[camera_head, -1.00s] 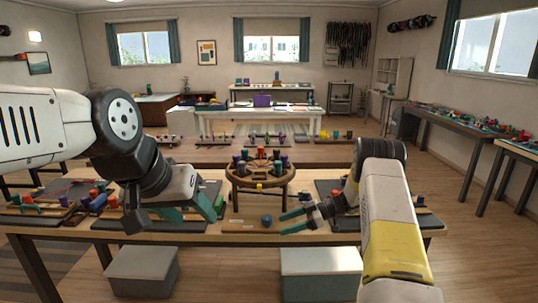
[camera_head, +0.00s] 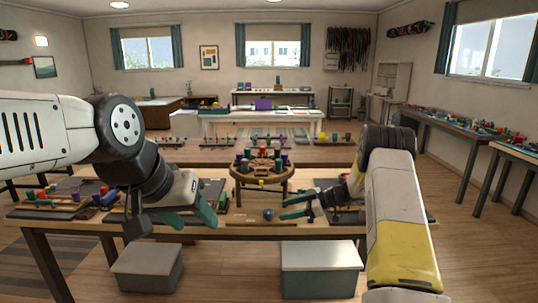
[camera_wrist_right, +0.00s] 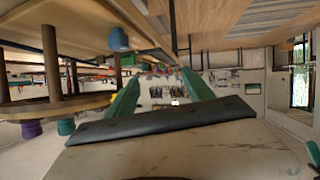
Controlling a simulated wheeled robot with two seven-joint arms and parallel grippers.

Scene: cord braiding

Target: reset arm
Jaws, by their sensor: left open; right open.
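My left gripper (camera_head: 188,215) is open and empty, with teal fingers, above the left part of the near table (camera_head: 110,229). My right gripper (camera_head: 293,207) is open and empty, its teal fingers pointing left over the table just right of the round braiding stand (camera_head: 262,180). The stand holds several coloured bobbins on its top. In the right wrist view the teal fingers (camera_wrist_right: 160,95) are apart with nothing between them, and the stand's round top (camera_wrist_right: 60,108) appears at the left.
A small blue piece (camera_head: 268,214) lies on the table in front of the stand. Coloured bobbins and dark trays lie at the table's left. Two grey boxes (camera_head: 147,267) (camera_head: 320,270) stand on the floor below. Side tables line the right wall.

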